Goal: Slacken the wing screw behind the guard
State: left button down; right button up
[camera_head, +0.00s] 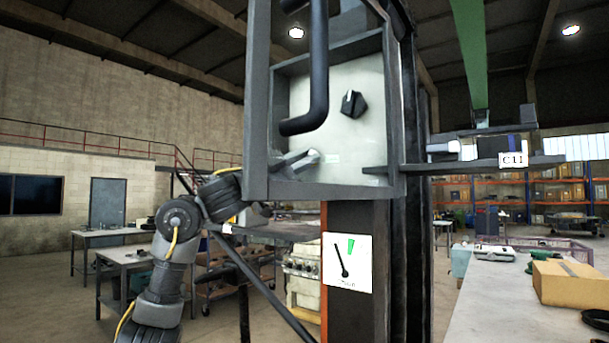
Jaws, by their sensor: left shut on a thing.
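A grey open-fronted box (258,120) with a pale back panel (325,130) stands in front of me on a column. A thick black bent bar (318,70), which looks like the guard, comes down across its left part. My left arm comes in behind the box's left wall. My left gripper (300,161) shows as grey fingers in the lower left corner, below the bar's end. It is shut on a small pale part, seemingly the wing screw (314,156), mostly hidden by the fingers. A black knob (353,104) with a white mark sits up and right, apart from the gripper. My right gripper is not in view.
A white dial card (347,263) with a black needle and green sector is on the column below; the needle is left of the green. A grey shelf (480,164) juts right with a "C11" label. A bench (500,300) with a cardboard box (568,283) stands right.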

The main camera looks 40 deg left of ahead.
pick_arm(q)
jog(key=shift+f+n, duration=0.15)
jog(key=shift+n, duration=0.25)
jog(key=n+t+y+b, duration=0.1)
jog(key=n, duration=0.1)
jog(key=n+t+y+b, duration=0.1)
jog(key=n+y+b, duration=0.1)
jog(key=shift+f+t, duration=0.15)
jog(key=shift+t, duration=0.15)
jog(key=shift+d+n+t+y+b, duration=0.1)
jog(key=shift+n+t+y+b, duration=0.35)
jog(key=shift+n, duration=0.65)
jog(key=shift+r+n+y, duration=0.25)
jog(key=shift+n+y, duration=0.3)
jog(key=shift+n, duration=0.05)
jog(key=shift+a+r, duration=0.15)
jog(key=shift+a, duration=0.05)
